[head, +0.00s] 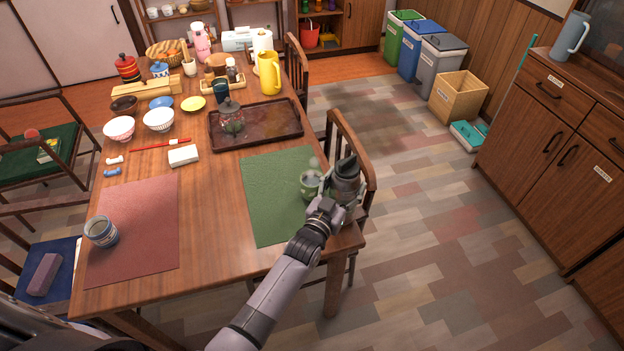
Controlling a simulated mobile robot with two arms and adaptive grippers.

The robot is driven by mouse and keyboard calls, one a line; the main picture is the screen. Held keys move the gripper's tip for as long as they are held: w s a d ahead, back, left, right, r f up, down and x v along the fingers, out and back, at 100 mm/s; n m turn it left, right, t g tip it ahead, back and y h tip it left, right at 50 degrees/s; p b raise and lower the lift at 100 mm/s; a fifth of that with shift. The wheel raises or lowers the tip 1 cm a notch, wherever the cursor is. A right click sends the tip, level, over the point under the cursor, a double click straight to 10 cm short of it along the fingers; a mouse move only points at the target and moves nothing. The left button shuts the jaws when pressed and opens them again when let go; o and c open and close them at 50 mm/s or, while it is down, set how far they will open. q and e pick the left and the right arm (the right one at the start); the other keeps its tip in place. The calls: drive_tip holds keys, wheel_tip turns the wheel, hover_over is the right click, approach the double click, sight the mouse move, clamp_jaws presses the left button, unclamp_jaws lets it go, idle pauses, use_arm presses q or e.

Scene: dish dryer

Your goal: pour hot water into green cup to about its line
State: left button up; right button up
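The green cup (309,188) stands upright on the green mat (264,200) near the table's right edge. Faint steam shows above it. My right gripper (333,203) is beside the cup, at a dark grey flask with a black top (347,172). The fingers seem closed around the flask's lower part, though they are small and partly hidden. The flask looks close to upright, just right of the cup. No stream of water shows. The cup's line and water level cannot be made out. My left gripper is out of view.
A blue-grey cup (101,231) stands on a red mat (140,245). A dark tray (270,132) with a glass teapot (231,120) lies behind the green mat. A yellow jug (269,74) stands farther back. A chair (352,135) is close behind the flask.

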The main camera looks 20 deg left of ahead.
sight(346, 170)
use_arm(q)
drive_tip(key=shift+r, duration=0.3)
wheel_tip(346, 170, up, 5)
drive_tip(key=p, duration=0.4)
drive_tip(key=shift+p, duration=0.4)
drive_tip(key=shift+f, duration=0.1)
